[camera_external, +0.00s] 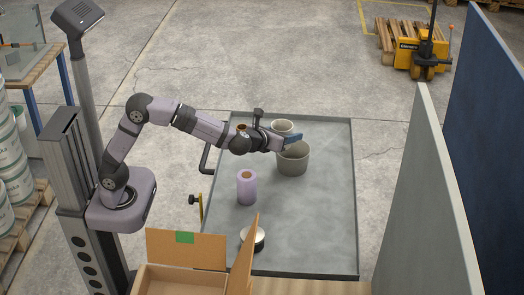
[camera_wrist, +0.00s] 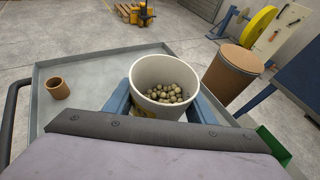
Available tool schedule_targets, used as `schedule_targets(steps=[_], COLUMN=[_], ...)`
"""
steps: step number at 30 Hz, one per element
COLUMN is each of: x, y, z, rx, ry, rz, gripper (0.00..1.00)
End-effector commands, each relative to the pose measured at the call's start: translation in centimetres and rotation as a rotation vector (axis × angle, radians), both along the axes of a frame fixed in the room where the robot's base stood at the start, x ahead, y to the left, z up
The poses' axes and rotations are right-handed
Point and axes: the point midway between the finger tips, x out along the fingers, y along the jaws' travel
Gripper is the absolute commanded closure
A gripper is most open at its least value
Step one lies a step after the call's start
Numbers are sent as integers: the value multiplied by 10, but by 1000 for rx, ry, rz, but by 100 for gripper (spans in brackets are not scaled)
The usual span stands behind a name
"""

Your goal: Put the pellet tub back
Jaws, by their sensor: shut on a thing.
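The pellet tub (camera_wrist: 152,74), a pale round tub holding several grey-green pellets, stands upright between my blue fingers in the wrist view. It also shows in the external view (camera_external: 282,125), near the far end of the grey tray. My gripper (camera_external: 290,138) is shut on its sides, and it fills the lower wrist view (camera_wrist: 160,103). Whether the tub's base touches the tray is hidden. A larger grey tub (camera_external: 292,163) stands close in front of it in the external view.
The grey tray (camera_external: 315,225) has raised edges. A lilac roll (camera_external: 246,188) and a dark round thing with a pale top (camera_external: 250,239) stand nearer the front. A small brown cup (camera_wrist: 58,88) stands at the tray's far left. A cardboard box (camera_external: 185,248) is at the front.

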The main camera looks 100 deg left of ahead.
Motion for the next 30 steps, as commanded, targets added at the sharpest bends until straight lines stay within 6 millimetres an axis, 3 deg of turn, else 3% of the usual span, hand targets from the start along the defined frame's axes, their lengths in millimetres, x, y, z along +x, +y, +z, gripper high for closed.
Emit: schedule_targets(steps=[1,6,13,21,30], x=[11,31,42,41,41], y=[-27,-87,-134,-131,-131], z=[7,5,1,-42,-55], rx=[3,4,5,5,5], ry=[5,6,6,8,6], rz=[-46,-142,-215,-211,-210], gripper=[74,74,74,74,74])
